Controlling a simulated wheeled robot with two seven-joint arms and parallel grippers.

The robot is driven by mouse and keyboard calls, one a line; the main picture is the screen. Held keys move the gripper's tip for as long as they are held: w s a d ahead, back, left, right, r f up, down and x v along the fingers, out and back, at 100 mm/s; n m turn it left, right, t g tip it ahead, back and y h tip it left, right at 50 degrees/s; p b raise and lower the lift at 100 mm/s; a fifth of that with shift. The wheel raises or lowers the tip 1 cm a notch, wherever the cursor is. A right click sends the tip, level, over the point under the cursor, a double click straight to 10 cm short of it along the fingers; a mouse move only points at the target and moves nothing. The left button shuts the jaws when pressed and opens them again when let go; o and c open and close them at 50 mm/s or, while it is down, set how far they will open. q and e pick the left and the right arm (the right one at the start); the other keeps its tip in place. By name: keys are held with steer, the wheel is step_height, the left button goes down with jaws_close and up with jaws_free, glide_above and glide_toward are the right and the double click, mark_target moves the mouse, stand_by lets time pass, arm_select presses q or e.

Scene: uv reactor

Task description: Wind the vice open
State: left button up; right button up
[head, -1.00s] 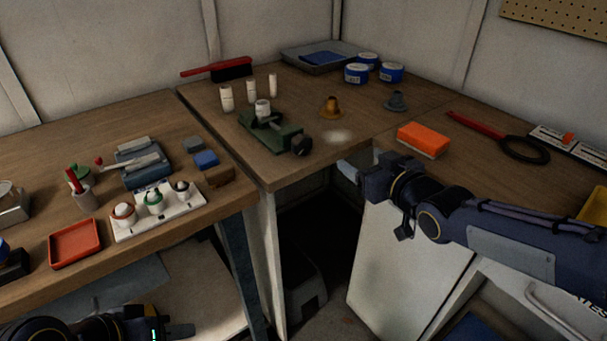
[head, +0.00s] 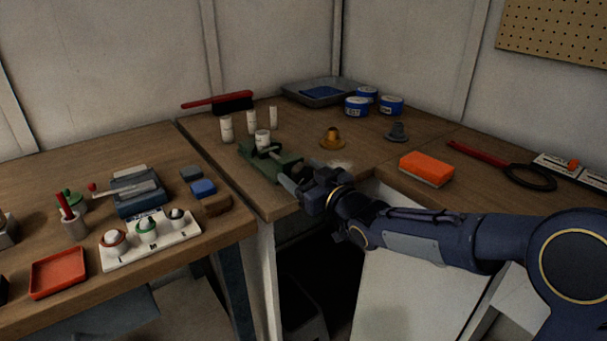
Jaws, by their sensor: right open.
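The green vice (head: 278,168) stands on the brown bench near its front corner. A white cylinder (head: 263,139) is upright at its jaws; whether it is clamped I cannot tell. The dark winding knob (head: 299,169) is at the vice's front right end, partly hidden by my right gripper. My right gripper (head: 299,181) is open, with its fingers close to the knob at the bench edge. I cannot tell whether they touch it. My left gripper is out of the picture.
Several white cylinders (head: 227,129) stand behind the vice. A brass-coloured cone piece (head: 333,139) and a grey one (head: 397,133) stand to the right, with an orange block (head: 427,167). A light powdery patch (head: 340,166) lies beside the vice. A dark gap opens between the benches.

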steer(key=shift+c, duration=0.2)
steer(key=c, duration=1)
steer(key=shift+o, duration=0.2)
steer(key=n+b, duration=0.2)
steer(key=b, duration=0.1)
steer(key=shift+f+b, duration=0.25)
steer(key=shift+b, duration=0.05)
steer(key=n+b, duration=0.2)
steer(key=n, duration=0.1)
steer(key=shift+r+b, duration=0.1)
steer(key=shift+b, duration=0.2)
steer(key=shift+n+b, duration=0.55)
steer(key=shift+n, duration=0.35)
